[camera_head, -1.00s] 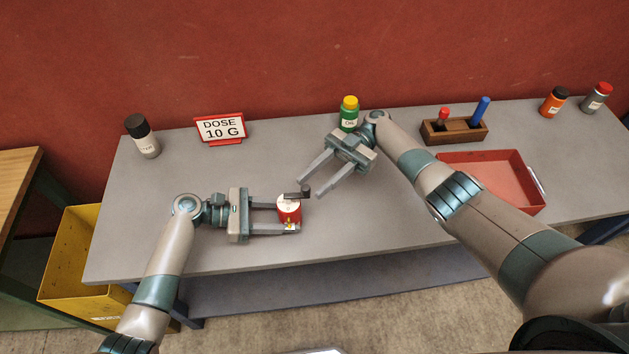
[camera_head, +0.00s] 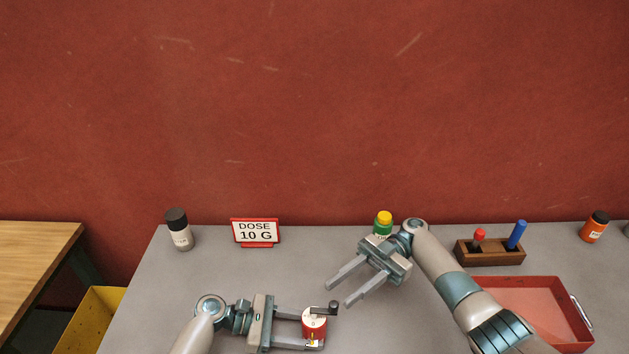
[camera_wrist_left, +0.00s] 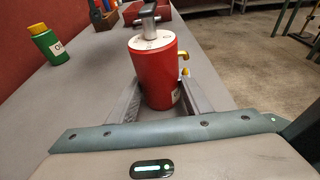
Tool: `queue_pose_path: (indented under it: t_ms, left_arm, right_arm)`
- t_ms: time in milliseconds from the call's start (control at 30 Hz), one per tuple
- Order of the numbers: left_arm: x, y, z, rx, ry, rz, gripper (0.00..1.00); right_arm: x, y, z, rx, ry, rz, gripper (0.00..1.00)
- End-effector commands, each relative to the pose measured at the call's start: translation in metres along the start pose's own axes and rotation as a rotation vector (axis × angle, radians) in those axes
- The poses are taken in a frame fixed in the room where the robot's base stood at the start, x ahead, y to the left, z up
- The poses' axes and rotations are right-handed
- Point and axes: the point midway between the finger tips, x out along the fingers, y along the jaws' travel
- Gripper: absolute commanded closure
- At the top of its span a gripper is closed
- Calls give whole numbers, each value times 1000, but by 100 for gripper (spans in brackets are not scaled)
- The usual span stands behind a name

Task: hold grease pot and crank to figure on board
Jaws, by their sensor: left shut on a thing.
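The red grease pot (camera_head: 314,324) has a white top dial and a dark crank (camera_head: 322,309) on top. It stands upright between the fingers of my left gripper (camera_head: 312,330), which is shut on it. In the left wrist view the pot (camera_wrist_left: 158,75) shows a yellow spout on its right side, and the crank handle (camera_wrist_left: 149,20) rises from the dial. The dial's figures are too small to read. My right gripper (camera_head: 341,290) is open and empty, up and right of the pot. The board (camera_head: 256,232) at the back reads "DOSE 10 G".
A black-capped bottle (camera_head: 179,231) stands back left. A yellow-capped green bottle (camera_head: 383,224) stands behind my right gripper. A wooden holder (camera_head: 490,257) has a red and a blue item. A red tray (camera_head: 546,311) and an orange jar (camera_head: 594,227) are at right.

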Motion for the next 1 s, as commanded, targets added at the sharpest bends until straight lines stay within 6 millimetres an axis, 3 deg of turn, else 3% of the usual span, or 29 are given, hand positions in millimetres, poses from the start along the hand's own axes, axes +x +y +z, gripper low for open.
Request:
queue_pose_path:
  t_ms: [300,633,667,733,1000]
  left_arm:
    - [0,0,0,0,0,0,68]
    - [0,0,0,0,0,0,68]
    - [0,0,0,0,0,0,53]
    - [0,0,0,0,0,0,36]
    - [0,0,0,0,0,0,34]
  right_arm:
    - [0,-1,-19,0,-1,0,65]
    - [0,-1,-22,0,-1,0,65]
    - [0,-1,-22,0,-1,0,65]
    - [0,0,-22,0,-1,0,65]
    - [0,0,-22,0,-1,0,65]
